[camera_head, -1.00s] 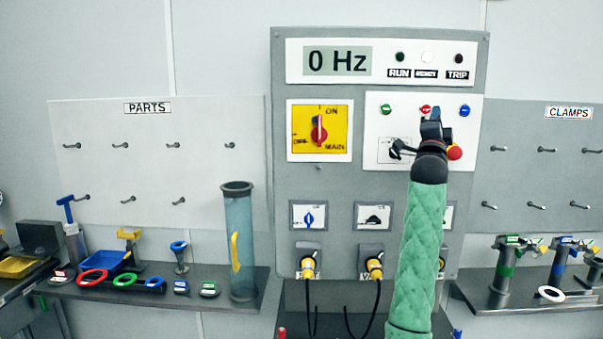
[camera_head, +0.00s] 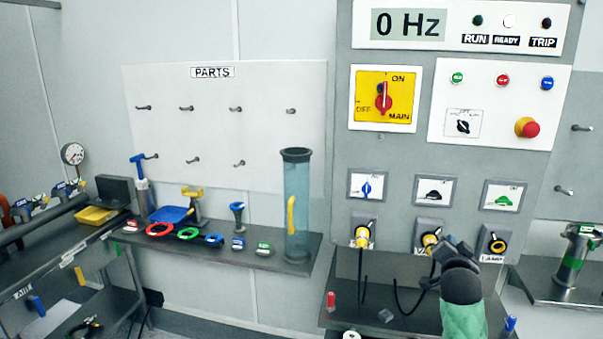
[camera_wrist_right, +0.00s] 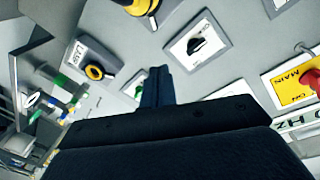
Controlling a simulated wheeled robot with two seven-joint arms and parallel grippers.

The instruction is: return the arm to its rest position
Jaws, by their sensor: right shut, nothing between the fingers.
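My right gripper (camera_head: 455,250) is in front of the lower part of the grey control panel (camera_head: 385,170) in the head view, near the row of sockets. My arm below it has a green sleeve. In the right wrist view the gripper's dark fingers (camera_wrist_right: 157,88) are together, with nothing between them. The panel's plates and sockets show beyond them, tilted in that view. My left gripper is not in view.
A shelf (camera_head: 285,262) with coloured rings and a clear blue tube (camera_head: 297,210) stands left of the panel. A clamp shelf (camera_head: 535,288) is at the right. A workbench (camera_head: 60,250) is at the far left.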

